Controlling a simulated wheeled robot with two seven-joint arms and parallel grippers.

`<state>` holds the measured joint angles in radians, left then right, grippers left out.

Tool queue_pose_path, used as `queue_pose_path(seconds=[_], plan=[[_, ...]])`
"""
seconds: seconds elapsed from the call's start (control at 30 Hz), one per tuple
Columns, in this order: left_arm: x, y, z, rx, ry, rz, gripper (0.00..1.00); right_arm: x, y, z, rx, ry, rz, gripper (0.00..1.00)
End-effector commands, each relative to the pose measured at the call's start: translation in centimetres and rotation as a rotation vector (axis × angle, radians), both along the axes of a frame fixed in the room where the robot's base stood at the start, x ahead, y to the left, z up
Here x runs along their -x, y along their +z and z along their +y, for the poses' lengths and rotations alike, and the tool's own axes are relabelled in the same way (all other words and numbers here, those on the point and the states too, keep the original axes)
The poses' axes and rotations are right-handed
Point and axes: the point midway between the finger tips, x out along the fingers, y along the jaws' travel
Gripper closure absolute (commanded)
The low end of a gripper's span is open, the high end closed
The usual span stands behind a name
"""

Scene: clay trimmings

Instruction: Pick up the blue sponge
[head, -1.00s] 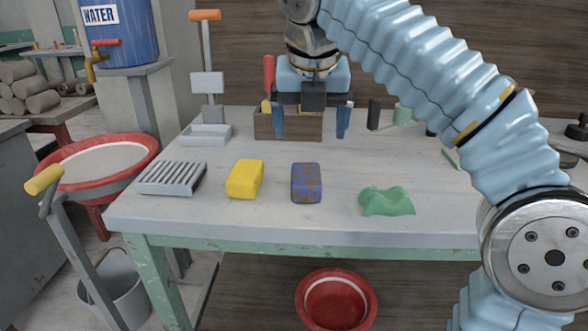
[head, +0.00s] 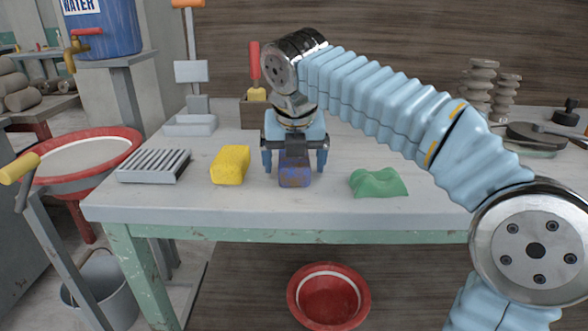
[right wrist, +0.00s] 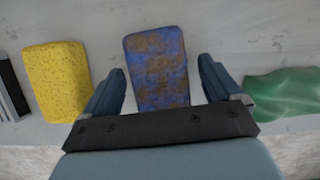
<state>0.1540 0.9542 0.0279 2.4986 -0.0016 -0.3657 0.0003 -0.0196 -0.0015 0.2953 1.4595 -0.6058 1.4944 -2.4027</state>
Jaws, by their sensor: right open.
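The blue sponge (head: 295,178) has brown stains and lies on the table between a yellow sponge and a green cloth. In the right wrist view the blue sponge (right wrist: 157,68) shows between the two fingers, with a gap on each side. My right gripper (head: 294,172) is open, with one finger to the left and one to the right of the blue sponge. It points down, and its body hides the sponge's far part in the head view. I cannot tell how far the fingertips are above the table. My left gripper is not in view.
A yellow sponge (head: 230,165) and a slatted grey rack (head: 153,166) lie to the left. A crumpled green cloth (head: 378,182) lies to the right. A wooden box (head: 254,113) stands behind. The table's front edge (head: 300,217) is close.

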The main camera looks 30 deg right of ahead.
Motion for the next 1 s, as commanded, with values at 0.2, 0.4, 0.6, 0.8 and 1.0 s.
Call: queue_pose_path(seconds=[0.2,0.4,0.6,0.8,1.0], plan=[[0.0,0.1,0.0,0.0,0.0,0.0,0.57,0.0,0.1,0.0,0.0,0.0,0.0,0.16],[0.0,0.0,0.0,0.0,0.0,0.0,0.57,0.0,0.1,0.0,0.0,0.0,0.0,0.47],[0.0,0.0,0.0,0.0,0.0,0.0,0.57,0.0,0.1,0.0,0.0,0.0,0.0,0.63],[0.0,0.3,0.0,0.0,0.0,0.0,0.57,0.0,0.6,0.0,-0.001,0.001,-0.002,0.63],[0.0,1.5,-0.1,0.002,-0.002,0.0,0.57,0.5,4.3,0.3,-0.001,0.002,-0.006,0.63]])
